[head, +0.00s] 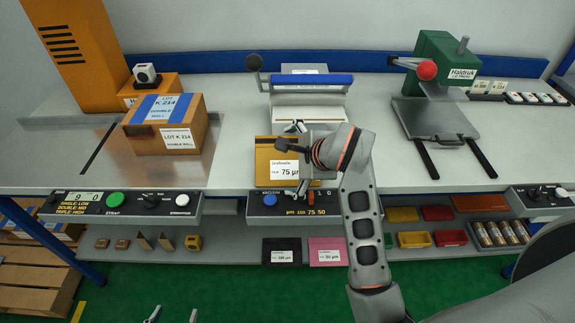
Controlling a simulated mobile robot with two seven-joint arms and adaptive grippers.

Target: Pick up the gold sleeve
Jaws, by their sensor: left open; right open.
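The gold sleeve (263,160) lies flat on the worktop at the middle, near its front edge. It has a white label reading 75 µm. My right gripper (294,162) is open, with one finger at the sleeve's back side and the other at its front edge. The wrist and arm hide the right part of the sleeve, and I cannot tell whether the fingers touch it. My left gripper (173,315) is open and empty at the bottom edge of the picture, low in front of the bench; only its fingertips show.
Behind the sleeve stands a sealer with a blue bar (312,80). A carton (168,132) sits on the metal plate at left; a green press (440,65) stands at right. A control panel (265,207) lies below the front edge. A black sleeve (281,246) and a pink sleeve (326,247) lie on the lower shelf.

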